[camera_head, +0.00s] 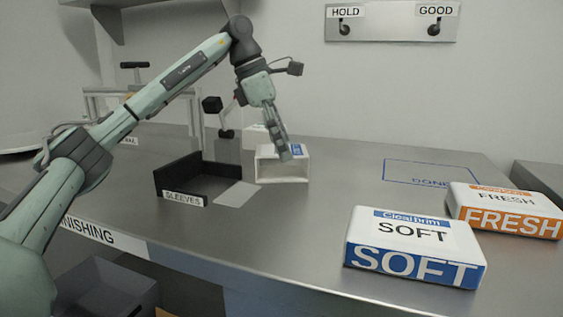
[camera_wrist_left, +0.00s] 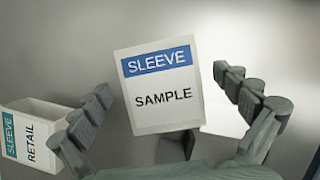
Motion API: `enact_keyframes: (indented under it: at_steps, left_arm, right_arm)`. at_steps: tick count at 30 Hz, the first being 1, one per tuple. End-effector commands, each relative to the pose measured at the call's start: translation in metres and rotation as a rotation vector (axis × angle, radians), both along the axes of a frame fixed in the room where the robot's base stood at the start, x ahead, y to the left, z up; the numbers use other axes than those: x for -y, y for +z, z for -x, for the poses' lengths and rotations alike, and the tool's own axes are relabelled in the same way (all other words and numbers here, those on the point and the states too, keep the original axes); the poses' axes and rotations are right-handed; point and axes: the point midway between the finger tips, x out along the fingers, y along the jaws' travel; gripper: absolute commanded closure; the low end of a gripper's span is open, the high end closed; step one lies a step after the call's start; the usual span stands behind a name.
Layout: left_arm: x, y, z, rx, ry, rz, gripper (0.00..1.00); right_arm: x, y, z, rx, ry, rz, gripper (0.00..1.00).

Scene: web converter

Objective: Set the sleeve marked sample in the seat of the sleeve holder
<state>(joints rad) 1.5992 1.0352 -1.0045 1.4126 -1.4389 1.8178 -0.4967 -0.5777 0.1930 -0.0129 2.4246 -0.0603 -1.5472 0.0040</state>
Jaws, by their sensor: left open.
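The sample sleeve (camera_wrist_left: 163,117), a white box with a blue band, lies between the spread fingers in the left wrist view. In the head view a white open-ended sleeve (camera_head: 262,164) with blue on its top stands on the bench under my left gripper (camera_head: 284,152). My left gripper (camera_wrist_left: 163,88) is open and empty, its fingers pointing down at the sleeve; contact cannot be told. A black low-walled holder labelled SLEEVES (camera_head: 184,198) stands to the left and looks empty. The retail sleeve (camera_wrist_left: 42,118) shows at the left in the wrist view. My right gripper is not in view.
A pale flat patch (camera_head: 237,194) lies between holder and sleeve. A metal frame (camera_head: 112,94) stands behind on the left. SOFT (camera_head: 413,247) and FRESH (camera_head: 503,209) packs sit at the right. The blue DONE outline (camera_head: 430,172) is clear.

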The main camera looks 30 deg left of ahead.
Motion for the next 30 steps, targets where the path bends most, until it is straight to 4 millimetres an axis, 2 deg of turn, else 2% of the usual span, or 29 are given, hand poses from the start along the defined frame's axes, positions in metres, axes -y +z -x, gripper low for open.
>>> enact_keyframes:
  at_steps: [7, 19, 27, 30]
  left_arm:
    - [0.000, 0.000, 0.000, 0.000, 0.000, 0.000, 0.01]
    - [0.000, 0.000, 0.000, 0.000, -0.001, 0.000, 0.50]
    - [0.001, 0.004, 0.000, 0.003, -0.001, 0.001, 0.50]
    - [0.001, 0.022, -0.001, 0.004, -0.001, 0.002, 0.50]
  right_arm:
    - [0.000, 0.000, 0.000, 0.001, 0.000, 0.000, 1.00]
    - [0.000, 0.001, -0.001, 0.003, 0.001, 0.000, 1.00]
    - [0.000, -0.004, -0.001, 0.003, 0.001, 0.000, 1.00]
    - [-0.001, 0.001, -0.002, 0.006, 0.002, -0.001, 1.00]
